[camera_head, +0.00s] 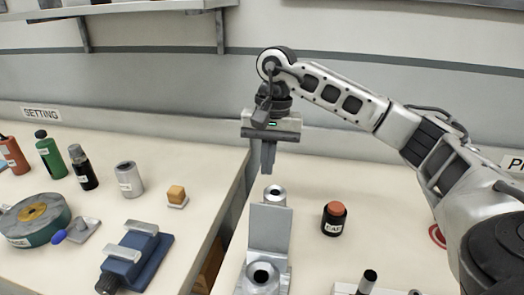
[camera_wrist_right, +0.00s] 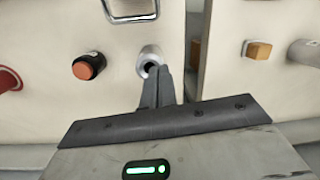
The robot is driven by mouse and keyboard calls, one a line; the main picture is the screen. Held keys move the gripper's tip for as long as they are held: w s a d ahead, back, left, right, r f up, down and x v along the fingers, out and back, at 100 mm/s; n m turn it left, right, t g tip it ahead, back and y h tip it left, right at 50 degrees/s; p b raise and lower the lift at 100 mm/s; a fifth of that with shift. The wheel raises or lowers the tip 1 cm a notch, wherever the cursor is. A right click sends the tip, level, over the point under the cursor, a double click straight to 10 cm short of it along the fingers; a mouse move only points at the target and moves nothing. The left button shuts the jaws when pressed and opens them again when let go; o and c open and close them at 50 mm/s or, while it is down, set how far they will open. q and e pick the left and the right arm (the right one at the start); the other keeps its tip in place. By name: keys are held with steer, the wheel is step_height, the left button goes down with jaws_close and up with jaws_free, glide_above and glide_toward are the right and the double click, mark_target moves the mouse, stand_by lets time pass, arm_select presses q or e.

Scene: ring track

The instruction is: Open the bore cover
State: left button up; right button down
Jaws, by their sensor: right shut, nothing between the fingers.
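A grey metal fixture stands on the right-hand table with a round dark bore (camera_head: 262,272) in its near block. A flat grey plate (camera_head: 270,228), which looks like the bore cover, stands upright just behind the bore. A small metal cylinder (camera_head: 274,194) with a hole in its top is behind the plate; it also shows in the right wrist view (camera_wrist_right: 150,56). My right gripper (camera_head: 268,171) points down, shut and empty, just above and behind that cylinder. In the right wrist view its fingertips (camera_wrist_right: 157,72) overlap the cylinder's edge; I cannot tell whether they touch. My left gripper is out of view.
A black jar with an orange top (camera_head: 335,218) stands right of the fixture. A gap separates the two tables. The left table holds a blue vise (camera_head: 135,262), a round green drum (camera_head: 36,222), several bottles and an orange block (camera_head: 176,194). Table around the jar is clear.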

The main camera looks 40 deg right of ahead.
mark_target(271, 223)
arm_select(q)
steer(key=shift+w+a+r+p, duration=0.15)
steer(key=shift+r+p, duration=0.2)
steer(key=shift+p, duration=0.45)
arm_select(e)
steer(key=s+a+f, duration=0.2)
steer(key=a+f, duration=0.1)
steer(key=f, duration=0.1)
steer(key=shift+s+f, duration=0.2)
steer(key=shift+s, duration=0.2)
steer(key=shift+a, duration=0.1)
